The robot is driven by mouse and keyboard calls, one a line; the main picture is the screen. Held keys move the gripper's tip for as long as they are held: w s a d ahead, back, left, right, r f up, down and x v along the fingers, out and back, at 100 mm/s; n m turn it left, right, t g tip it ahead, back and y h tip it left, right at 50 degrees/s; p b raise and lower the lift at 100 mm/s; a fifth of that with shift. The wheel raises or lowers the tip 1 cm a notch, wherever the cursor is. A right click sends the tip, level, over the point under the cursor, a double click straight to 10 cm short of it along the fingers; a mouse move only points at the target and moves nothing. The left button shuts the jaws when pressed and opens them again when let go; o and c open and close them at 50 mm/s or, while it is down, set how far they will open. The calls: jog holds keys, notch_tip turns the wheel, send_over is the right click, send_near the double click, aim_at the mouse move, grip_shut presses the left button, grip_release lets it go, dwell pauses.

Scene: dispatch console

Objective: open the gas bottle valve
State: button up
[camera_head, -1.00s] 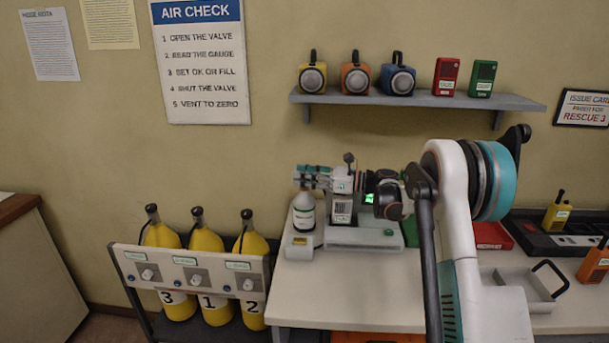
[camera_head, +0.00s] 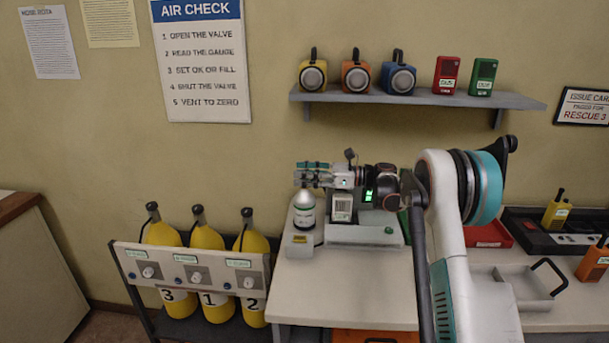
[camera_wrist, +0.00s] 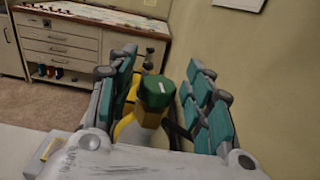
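The gas bottle (camera_head: 304,212), pale grey-white with a dark band, stands upright at the left end of the bench. Its top is hidden by my gripper in the head view. In the wrist view the teal-padded fingers of my gripper (camera_wrist: 165,95) are apart, one on each side of the knob. A gap shows on the right; contact on the left is unclear.
Yellow cylinders (camera_head: 206,240) stand in a rack (camera_head: 190,268) to the left. A shelf (camera_head: 415,98) with lamps and radios is above. A grey tray (camera_head: 528,292) lies right.

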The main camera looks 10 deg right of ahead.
jog(key=v, duration=1.2)
dwell(0.3)
